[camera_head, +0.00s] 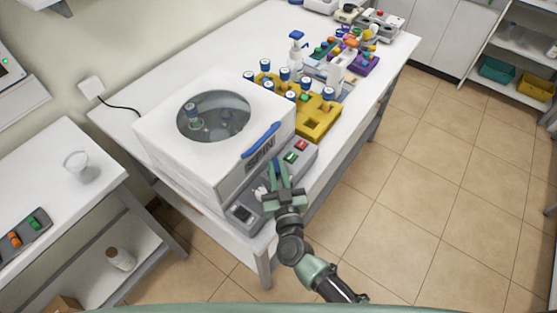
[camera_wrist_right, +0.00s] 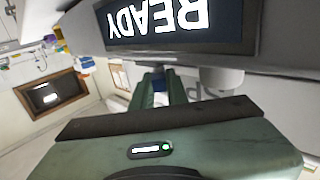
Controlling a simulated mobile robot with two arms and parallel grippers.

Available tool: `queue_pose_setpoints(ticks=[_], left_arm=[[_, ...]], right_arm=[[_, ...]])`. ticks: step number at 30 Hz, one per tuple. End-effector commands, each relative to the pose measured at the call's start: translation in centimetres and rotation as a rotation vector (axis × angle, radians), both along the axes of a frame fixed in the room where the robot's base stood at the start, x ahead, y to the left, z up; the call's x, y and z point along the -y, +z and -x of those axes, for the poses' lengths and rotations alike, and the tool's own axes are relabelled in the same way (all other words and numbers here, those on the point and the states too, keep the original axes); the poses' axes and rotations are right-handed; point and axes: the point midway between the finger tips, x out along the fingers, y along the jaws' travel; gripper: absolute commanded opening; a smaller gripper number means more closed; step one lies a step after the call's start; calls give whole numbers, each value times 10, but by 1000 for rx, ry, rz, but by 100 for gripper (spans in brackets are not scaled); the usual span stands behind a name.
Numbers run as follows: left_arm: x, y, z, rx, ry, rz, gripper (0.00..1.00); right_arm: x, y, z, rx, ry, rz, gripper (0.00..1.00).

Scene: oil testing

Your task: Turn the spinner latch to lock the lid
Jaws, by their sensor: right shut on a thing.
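The white spinner (camera_head: 165,152) stands on the white bench with its lid down. Its lid has a round dark window (camera_head: 214,116), through which a blue-capped vial shows, and a long blue handle (camera_head: 262,140) near the front edge. My right gripper (camera_head: 279,172) is at the front control panel, below the SPIN label. My left gripper is not in view.
The panel has a red button (camera_head: 301,145), a green button (camera_head: 291,157), a pale knob (camera_head: 261,192) close to my gripper and a small display (camera_head: 242,212), reading READY in the wrist view (camera_wrist_right: 160,20). A yellow rack (camera_head: 318,122) with blue-capped vials stands behind right.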

Motion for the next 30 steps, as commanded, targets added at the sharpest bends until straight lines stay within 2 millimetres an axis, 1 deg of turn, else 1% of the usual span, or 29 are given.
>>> queue_pose_setpoints(ticks=[1, 10, 27, 28, 30], left_arm=[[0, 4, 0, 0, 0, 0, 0], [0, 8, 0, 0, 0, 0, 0], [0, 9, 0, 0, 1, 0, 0], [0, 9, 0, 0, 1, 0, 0], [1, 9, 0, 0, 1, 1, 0]], right_arm=[[-3, 1, 1, -5, -30, -5, 0], [-4, -1, 1, -3, -147, -2, 0], [-3, -1, 0, -1, -176, -1, 0], [-3, -1, 0, -1, -176, -1, 20], [-3, -1, 0, -1, -176, -1, 36]])
